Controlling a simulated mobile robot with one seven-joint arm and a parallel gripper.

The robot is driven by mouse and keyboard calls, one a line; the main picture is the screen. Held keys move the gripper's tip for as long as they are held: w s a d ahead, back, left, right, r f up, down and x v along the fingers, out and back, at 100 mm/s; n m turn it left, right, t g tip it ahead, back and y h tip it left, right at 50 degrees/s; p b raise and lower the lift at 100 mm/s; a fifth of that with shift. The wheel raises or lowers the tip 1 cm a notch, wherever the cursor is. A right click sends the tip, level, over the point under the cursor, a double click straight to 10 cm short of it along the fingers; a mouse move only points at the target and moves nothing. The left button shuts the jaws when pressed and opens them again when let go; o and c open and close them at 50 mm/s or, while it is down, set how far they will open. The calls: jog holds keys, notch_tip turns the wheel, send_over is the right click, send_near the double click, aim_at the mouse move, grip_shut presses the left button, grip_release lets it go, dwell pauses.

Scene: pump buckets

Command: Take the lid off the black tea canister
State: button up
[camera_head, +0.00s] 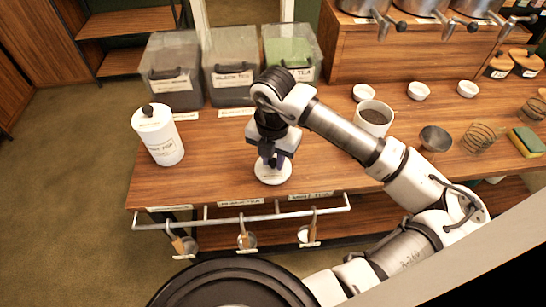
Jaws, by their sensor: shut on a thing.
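My gripper (272,160) points straight down and is shut on the top of a white round canister (272,176) near the front edge of the wooden counter. The fingers and wrist hide most of the canister's top, so its knob and the lid's seam cannot be seen. Its label is too small to read, so I cannot tell for sure that it is the black tea canister. Another white canister (162,142) with a black-knobbed lid stands upright at the counter's left end, its lid on.
Three clear bins (231,85) with labels stand along the back left. A white mug (375,120) with dark contents, small white bowls (419,91) and a metal bowl (435,138) stand to the right. Scoops hang from a front rail (240,219). Counter between the canisters is clear.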

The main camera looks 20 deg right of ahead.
jog(key=shift+f+b, duration=0.1)
jog(key=shift+b, duration=0.25)
jog(key=o, duration=1.2)
jog(key=shift+r+p, duration=1.25)
jog(key=shift+r, duration=2.3)
